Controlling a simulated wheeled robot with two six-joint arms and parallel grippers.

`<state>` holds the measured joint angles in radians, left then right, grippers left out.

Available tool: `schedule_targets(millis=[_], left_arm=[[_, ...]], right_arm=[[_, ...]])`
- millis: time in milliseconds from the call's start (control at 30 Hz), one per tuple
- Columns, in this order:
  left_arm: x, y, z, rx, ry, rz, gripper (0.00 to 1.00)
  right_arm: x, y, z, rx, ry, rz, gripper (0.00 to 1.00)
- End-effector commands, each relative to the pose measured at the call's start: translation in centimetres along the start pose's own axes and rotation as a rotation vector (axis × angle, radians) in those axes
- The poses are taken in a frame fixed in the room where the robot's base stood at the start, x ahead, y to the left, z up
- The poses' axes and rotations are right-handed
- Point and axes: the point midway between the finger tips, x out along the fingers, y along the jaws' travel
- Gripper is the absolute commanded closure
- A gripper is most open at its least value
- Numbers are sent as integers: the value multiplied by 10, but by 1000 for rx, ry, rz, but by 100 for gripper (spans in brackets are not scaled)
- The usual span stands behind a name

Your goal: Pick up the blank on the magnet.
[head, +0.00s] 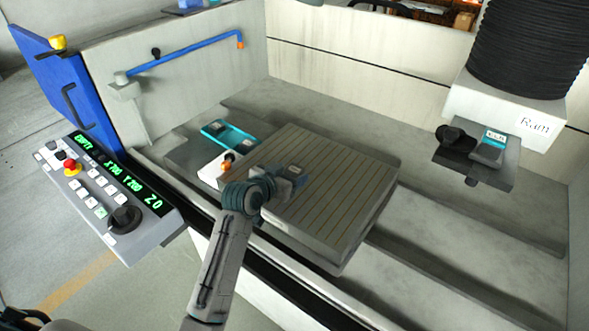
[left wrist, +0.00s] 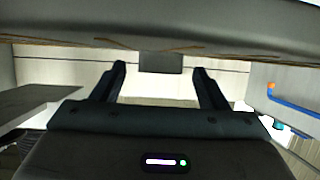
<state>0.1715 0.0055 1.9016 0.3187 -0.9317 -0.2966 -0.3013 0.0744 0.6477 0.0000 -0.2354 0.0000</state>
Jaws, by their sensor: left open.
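The magnet (head: 335,196) is a flat grey block with thin brass stripes across its top, in the middle of the head view. The blank (head: 294,169), a small grey block, sits near its left side, partly hidden by my left gripper. My left gripper (head: 289,180) is low over the magnet at the blank. In the left wrist view, its two dark fingers (left wrist: 159,67) are spread. A dark block (left wrist: 160,62), which looks like the blank, shows between the fingertips with a gap on each side. My right gripper is not in view.
A white box with an orange knob (head: 222,165) and a teal tray (head: 231,131) stand left of the magnet. The ram (head: 505,112) hangs at the right with a dark holder below. A control panel (head: 108,190) is at the left. The bath floor right of the magnet is clear.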

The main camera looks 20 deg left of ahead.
Motion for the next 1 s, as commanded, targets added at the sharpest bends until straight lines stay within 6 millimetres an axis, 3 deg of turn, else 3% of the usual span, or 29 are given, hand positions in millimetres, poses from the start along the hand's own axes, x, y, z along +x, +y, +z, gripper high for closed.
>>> schedule_targets(millis=[133, 400, 700, 1000], left_arm=[[15, 0, 0, -1, -1, 0, 33], [18, 0, 1, 0, 0, 0, 33], [17, 0, 1, -1, 0, 0, 92], [16, 0, -1, 0, 2, -1, 93]], right_arm=[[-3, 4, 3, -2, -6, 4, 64], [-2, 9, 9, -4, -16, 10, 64], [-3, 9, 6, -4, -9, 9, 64], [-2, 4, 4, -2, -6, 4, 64]])
